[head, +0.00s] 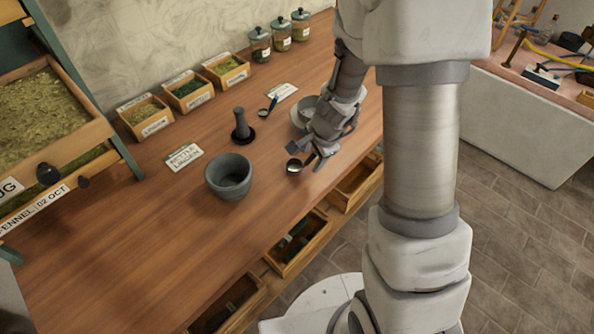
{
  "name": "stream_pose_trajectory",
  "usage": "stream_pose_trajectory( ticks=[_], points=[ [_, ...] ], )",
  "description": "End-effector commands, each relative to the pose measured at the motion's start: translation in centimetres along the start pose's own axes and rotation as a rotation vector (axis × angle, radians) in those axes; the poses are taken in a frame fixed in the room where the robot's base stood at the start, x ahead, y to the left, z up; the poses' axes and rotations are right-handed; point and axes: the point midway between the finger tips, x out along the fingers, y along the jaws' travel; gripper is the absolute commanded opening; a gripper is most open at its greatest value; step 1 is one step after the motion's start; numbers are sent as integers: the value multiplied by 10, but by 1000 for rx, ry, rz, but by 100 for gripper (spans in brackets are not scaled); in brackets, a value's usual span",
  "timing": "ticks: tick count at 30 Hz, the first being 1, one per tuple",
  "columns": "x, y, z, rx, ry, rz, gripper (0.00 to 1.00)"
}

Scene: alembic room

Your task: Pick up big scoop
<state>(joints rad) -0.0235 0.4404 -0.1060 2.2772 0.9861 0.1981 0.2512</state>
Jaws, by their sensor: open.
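My gripper (308,157) is open, low over the table, just right of this scoop's round bowl. The scoop's handle is largely hidden by the fingers, and I cannot tell if they touch it. A smaller scoop (264,112) with a blue handle lies farther back, by a white label card.
A grey mortar (229,177) stands left of my gripper, with a dark pestle (240,125) upright behind it. A grey bowl (304,113) is close behind my gripper. Herb boxes (187,90) and jars (280,35) line the back. Open drawers (300,243) jut from the front.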

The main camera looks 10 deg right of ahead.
Motion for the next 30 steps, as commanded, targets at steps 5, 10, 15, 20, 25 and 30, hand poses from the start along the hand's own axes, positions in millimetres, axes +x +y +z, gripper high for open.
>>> stream_pose_trajectory(
  ticks=[5,10,15,20,25,30],
  points=[
    [15,0,0,0,1,-1,56],
    [14,0,0,-1,1,-1,56],
    [14,0,0,-1,1,-1,31],
    [14,0,0,-1,0,-1,2],
    [14,0,0,-1,0,-1,0],
    [14,0,0,-1,0,-1,0]
  ],
)
